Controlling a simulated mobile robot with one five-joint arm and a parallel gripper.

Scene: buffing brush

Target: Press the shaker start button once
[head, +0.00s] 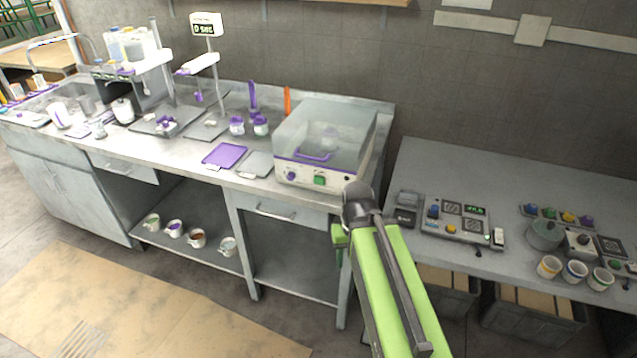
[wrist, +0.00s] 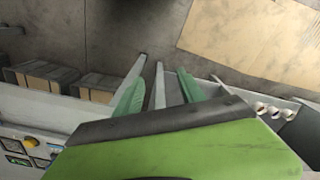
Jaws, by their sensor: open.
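The shaker (head: 325,140) is a box with a clear lid and a pale front panel, standing at the right end of the steel bench in the head view. A green button (head: 319,181) sits mid-panel, with a knob to its left. My gripper (head: 340,243) hangs lower than the panel, in front of the bench's right end and apart from the button. In the wrist view my gripper (wrist: 160,88) has its two green fingers spread with nothing between them. The shaker cannot be made out there.
A purple mat (head: 225,156) and a grey pad (head: 255,164) lie left of the shaker. A second table (head: 440,160) at right holds control boxes and cups, with crates (head: 530,312) below. Several cups stand on the bench's lower shelf. A tan floor mat (head: 130,310) lies in front.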

